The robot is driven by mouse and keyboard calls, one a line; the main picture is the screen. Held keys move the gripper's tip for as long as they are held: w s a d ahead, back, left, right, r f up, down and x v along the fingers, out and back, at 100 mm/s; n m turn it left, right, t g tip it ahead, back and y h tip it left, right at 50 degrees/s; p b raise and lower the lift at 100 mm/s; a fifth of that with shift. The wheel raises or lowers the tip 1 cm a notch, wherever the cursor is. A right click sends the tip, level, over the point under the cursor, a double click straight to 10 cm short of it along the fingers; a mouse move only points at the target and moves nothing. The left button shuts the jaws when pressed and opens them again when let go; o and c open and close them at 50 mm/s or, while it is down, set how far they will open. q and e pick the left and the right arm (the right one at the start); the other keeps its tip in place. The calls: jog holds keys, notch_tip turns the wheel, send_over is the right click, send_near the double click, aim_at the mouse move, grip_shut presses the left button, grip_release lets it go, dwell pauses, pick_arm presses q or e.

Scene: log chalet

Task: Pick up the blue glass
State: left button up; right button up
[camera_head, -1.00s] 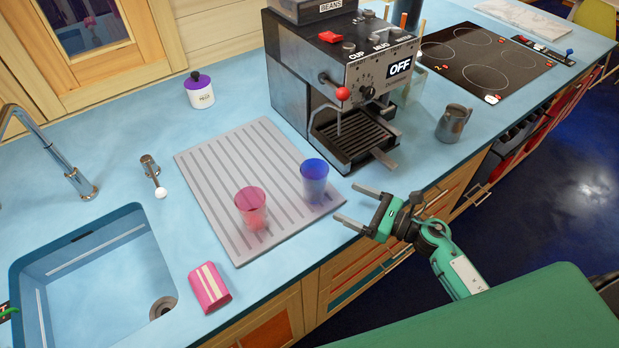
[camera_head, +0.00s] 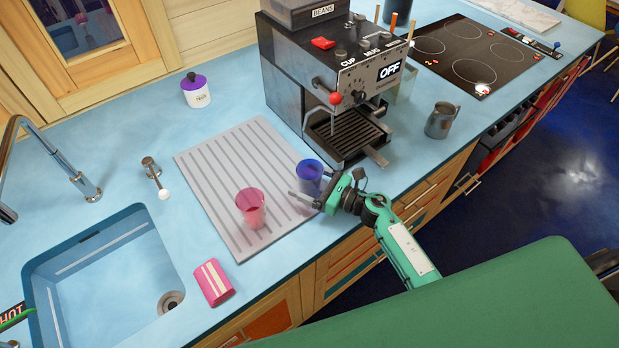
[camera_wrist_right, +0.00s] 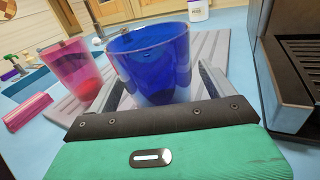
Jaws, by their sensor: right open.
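The blue glass (camera_head: 309,177) stands upright at the right end of the grey ribbed mat (camera_head: 215,160). My right gripper (camera_head: 307,196) is open at the glass, low beside the mat's front right edge. In the right wrist view, the blue glass (camera_wrist_right: 152,62) stands between the two spread fingers, one on each side. I cannot tell whether either finger touches it. The glass hides part of the fingers there. My left gripper cannot be made out.
A pink glass (camera_head: 250,208) stands on the mat to the left. The coffee machine (camera_head: 335,90) rises close behind and right. A metal jug (camera_head: 441,120) stands farther right. A pink striped block (camera_head: 213,283) lies near the sink (camera_head: 110,280).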

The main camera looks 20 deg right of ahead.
jog(key=c, duration=1.2)
